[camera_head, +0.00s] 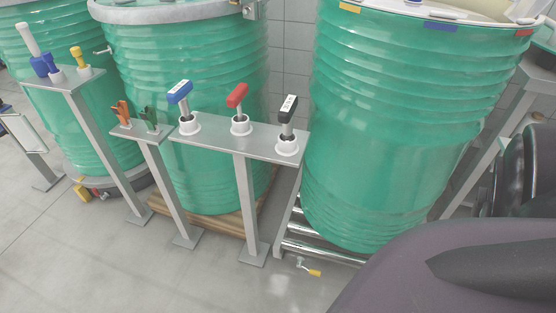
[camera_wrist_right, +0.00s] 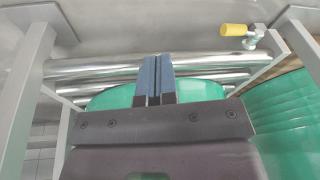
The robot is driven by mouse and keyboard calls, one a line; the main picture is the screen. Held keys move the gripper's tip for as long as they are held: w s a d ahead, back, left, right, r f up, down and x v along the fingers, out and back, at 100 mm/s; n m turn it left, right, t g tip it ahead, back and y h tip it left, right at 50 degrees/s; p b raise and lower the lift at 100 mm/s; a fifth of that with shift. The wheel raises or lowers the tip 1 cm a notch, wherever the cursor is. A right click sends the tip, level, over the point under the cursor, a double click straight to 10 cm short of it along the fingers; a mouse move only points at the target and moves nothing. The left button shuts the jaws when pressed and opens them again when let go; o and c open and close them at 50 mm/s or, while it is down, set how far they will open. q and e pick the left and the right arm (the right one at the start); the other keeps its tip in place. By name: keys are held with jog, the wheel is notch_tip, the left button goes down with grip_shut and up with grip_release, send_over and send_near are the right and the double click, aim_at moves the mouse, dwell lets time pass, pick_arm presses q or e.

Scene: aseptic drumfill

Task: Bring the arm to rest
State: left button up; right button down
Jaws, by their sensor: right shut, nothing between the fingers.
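My right gripper (camera_wrist_right: 153,62) shows in the right wrist view with its two blue-grey fingers together, shut and empty. Behind the fingers are metal rollers and the green curve of a drum (camera_wrist_right: 110,97); no contact is visible. In the head view the right gripper does not show; a large dark part at the lower right looks like my own arm. My left gripper is in neither view.
A green drum (camera_head: 400,120) stands on a roller frame (camera_head: 325,250). Stands left of it hold T-handled tools: blue (camera_head: 179,92), red (camera_head: 237,95) and black (camera_head: 288,108). A yellow-handled valve (camera_head: 314,272) sits low by the rollers. Floor at front left is clear.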

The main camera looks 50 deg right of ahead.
jog(key=w+d+r+h, duration=0.1)
jog(key=w+d+r, duration=0.25)
jog(key=d, duration=0.65)
jog(key=shift+a+r+n+t+y, duration=1.7)
jog(key=shift+a+r+n+t, duration=3.85)
jog(key=shift+a+r, duration=11.7)
pick_arm(q)
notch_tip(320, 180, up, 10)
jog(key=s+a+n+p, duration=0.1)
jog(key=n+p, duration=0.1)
jog(key=p, duration=1.5)
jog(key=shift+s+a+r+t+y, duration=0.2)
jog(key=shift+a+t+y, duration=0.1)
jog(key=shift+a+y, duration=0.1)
pick_arm(e)
notch_tip(320, 180, up, 10)
jog(key=s+d+g, duration=0.1)
jog(key=g, duration=0.1)
jog(key=shift+s+n+h, duration=0.3)
jog(key=shift+n+h, duration=0.05)
jog(key=shift+h, duration=0.05)
